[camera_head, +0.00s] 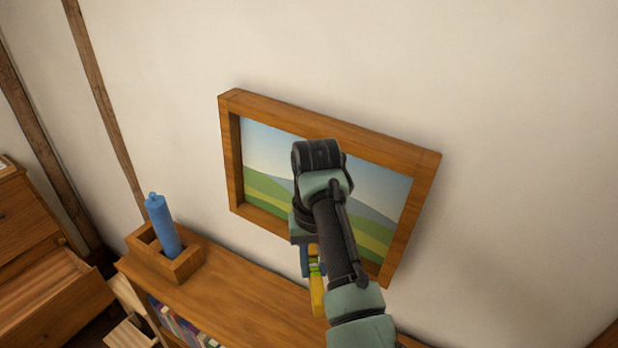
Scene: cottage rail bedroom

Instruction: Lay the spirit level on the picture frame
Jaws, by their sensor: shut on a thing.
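The picture frame (330,120) is a wide wooden one around a painted landscape. It hangs on the wall in the middle of the view. My gripper (309,262) is near the lower edge of the frame in the picture and points down, partly hidden behind my arm. It is shut on the yellow spirit level (318,296), which has a green vial showing. The level appears below the frame's lower edge and over the shelf top. My arm hides part of the level, the painting and the lower rail.
A wooden bookcase (225,285) runs under the frame, with books (180,325) inside. On its left end a blue bottle-like object (162,225) stands in a wooden box (187,265). A dresser with an open drawer (50,285) is at far left. The wall above the frame is clear.

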